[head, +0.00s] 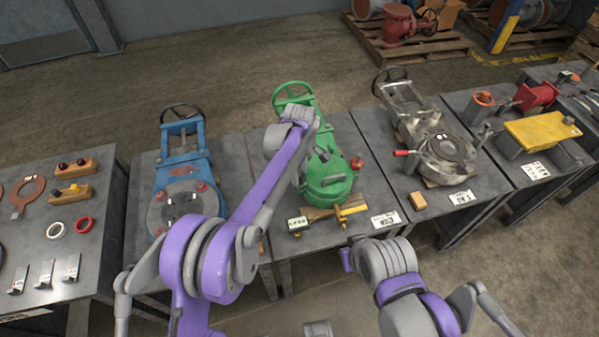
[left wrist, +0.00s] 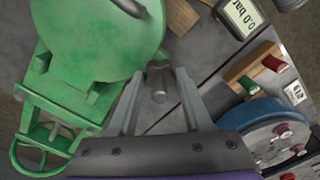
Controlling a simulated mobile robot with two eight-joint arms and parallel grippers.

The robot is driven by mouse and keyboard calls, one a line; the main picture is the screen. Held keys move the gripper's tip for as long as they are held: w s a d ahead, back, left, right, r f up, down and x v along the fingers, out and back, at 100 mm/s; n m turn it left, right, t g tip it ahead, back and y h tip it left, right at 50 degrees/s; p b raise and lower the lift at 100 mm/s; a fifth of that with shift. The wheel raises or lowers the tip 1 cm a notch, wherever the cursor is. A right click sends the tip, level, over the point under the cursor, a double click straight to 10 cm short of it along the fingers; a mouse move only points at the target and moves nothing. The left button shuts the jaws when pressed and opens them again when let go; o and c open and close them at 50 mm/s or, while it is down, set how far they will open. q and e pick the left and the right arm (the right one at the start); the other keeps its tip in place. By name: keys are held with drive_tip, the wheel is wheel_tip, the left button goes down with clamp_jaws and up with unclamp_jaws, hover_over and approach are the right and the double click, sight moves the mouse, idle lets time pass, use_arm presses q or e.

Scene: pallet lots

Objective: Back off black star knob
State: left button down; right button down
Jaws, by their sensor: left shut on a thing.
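The green valve (head: 327,182) stands on the middle bench, and its round body (left wrist: 95,40) fills the upper left of the left wrist view. My left gripper (left wrist: 160,77) is at the side of this body, fingers pointing toward it. Between the fingers is a small dark grey knob-like piece (left wrist: 159,70) with a short round stub; its star shape cannot be made out. The gripper is shut on this black knob. In the head view my left arm hides the knob and the fingertips. My right arm shows at the lower right, its fingers out of sight.
A blue valve (head: 185,180) stands on the left bench and a steel valve (head: 440,150) on the right one. A wooden block with brass fittings (head: 322,214) and a gauge with a display (head: 297,223) lie at the front of the green valve. A red-handled part (head: 356,163) sticks out right.

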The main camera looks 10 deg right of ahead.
use_arm(q)
drive_tip(key=shift+r, duration=0.1)
drive_tip(key=shift+c, duration=1.6)
unclamp_jaws()
wheel_tip(320, 180, up, 11)
drive_tip(key=shift+f+p, duration=0.15)
drive_tip(key=shift+p, duration=0.3)
